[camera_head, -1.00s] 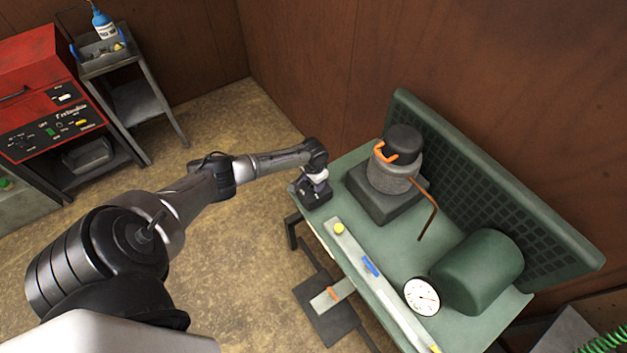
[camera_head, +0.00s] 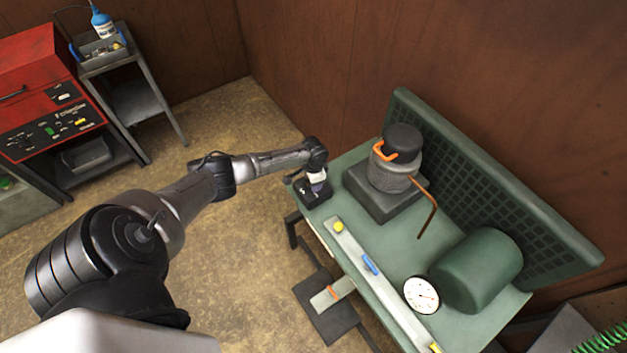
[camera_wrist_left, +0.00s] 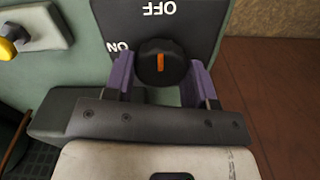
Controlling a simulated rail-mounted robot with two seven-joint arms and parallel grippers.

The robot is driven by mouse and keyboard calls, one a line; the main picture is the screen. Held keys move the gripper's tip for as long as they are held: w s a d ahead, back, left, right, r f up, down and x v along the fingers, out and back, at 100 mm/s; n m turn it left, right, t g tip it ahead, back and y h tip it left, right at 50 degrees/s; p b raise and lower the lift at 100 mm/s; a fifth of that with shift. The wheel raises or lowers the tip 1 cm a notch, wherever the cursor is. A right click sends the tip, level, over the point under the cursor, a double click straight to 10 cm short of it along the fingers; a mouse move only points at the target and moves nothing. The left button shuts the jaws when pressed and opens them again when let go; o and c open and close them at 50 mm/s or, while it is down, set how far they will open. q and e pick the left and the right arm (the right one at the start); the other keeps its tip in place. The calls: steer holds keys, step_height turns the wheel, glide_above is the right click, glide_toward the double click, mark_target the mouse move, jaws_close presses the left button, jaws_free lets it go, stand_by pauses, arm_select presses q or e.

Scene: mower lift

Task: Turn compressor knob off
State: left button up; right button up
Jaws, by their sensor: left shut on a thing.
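The compressor knob (camera_wrist_left: 161,63) is round and black with an orange pointer bar. In the left wrist view it sits on a dark panel (camera_wrist_left: 203,17) with the white words OFF and ON, both upside down in the picture. The bar is close to upright in the picture; OFF is above the knob and ON is to its upper left. My left gripper (camera_wrist_left: 159,83) has its purple fingers shut on the knob, one on each side. In the head view the gripper (camera_head: 318,184) is over the dark control box (camera_head: 312,195) at the bench's left end and hides the knob.
The green compressor bench (camera_head: 397,252) carries a motor (camera_head: 396,173), a bent copper pipe (camera_head: 428,212), a green tank (camera_head: 478,270) and a white gauge (camera_head: 421,294). A yellow button (camera_wrist_left: 6,48) is close by at the left. A red machine (camera_head: 40,85) stands far left.

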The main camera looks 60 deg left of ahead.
arm_select(q)
steer(key=o, duration=0.9)
step_height(320, 180, up, 14)
steer(key=shift+f+p, duration=0.1)
steer(key=shift+p, duration=0.25)
stand_by(0.6)
